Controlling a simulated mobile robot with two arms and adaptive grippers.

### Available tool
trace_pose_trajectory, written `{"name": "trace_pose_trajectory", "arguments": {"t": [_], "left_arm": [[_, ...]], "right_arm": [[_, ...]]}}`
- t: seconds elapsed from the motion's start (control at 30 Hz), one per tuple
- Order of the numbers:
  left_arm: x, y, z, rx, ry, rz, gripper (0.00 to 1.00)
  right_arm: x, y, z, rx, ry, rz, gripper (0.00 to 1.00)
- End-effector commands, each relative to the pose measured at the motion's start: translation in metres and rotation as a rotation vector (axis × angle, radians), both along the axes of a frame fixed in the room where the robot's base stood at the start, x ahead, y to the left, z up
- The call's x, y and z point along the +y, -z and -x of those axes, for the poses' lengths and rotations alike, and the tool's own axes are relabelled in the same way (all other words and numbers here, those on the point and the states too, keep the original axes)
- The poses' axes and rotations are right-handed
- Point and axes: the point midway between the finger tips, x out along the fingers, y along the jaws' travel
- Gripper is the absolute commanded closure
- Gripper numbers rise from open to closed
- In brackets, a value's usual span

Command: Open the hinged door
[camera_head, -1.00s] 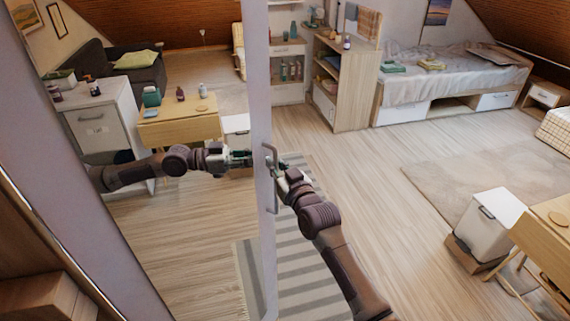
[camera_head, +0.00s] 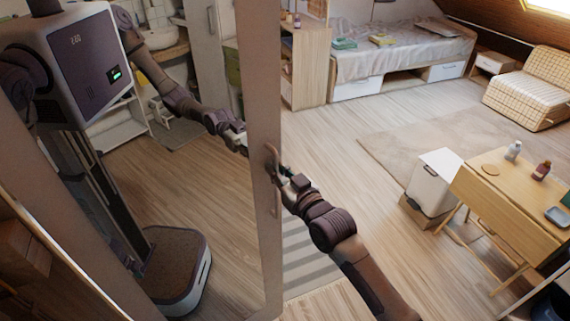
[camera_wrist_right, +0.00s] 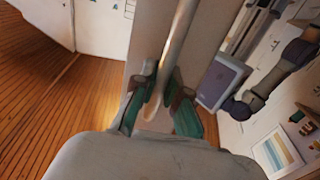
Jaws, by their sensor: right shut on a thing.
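The hinged door (camera_head: 263,120) is a mirrored panel with a pale frame, seen at a steep angle left of centre in the head view. A long bar handle (camera_head: 276,205) is on its frame edge; the bar also shows in the right wrist view (camera_wrist_right: 180,32). My right gripper (camera_head: 283,174) is at the handle. In the right wrist view its green-padded fingers (camera_wrist_right: 157,92) are closed around the bar. The arm on the left of the head view is my reflection in the mirror. My left gripper is not seen directly.
A wooden table (camera_head: 505,190) with bottles and a white bin (camera_head: 433,178) stand at the right. A bed (camera_head: 400,60) and a checkered chair (camera_head: 530,88) are at the back. Wood floor and a rug (camera_head: 400,145) lie open between. A striped mat (camera_head: 305,255) is beside the door.

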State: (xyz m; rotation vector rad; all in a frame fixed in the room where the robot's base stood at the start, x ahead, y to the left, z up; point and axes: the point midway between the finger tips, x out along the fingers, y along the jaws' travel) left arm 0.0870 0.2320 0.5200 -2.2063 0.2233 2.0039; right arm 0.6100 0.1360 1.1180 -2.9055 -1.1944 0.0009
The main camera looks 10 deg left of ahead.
Motion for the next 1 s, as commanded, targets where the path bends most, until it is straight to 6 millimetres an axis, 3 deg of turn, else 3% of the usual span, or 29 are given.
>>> {"name": "trace_pose_trajectory", "arguments": {"t": [0.47, 0.5, 0.53, 0.87, 1.0], "left_arm": [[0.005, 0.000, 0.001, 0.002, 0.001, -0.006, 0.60], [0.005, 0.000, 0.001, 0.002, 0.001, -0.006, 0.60], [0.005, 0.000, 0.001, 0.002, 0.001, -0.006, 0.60], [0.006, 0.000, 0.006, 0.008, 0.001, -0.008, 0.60], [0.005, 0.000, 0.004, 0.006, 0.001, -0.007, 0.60]], "right_arm": [[0.002, -0.002, 0.003, -0.004, -0.005, -0.002, 1.00], [0.002, -0.002, 0.003, -0.004, -0.005, -0.002, 0.82], [0.002, -0.002, 0.003, -0.004, -0.005, -0.002, 0.77], [0.000, -0.001, 0.004, -0.001, -0.005, -0.001, 0.77], [-0.010, 0.001, 0.014, 0.000, -0.005, 0.000, 0.77]]}}
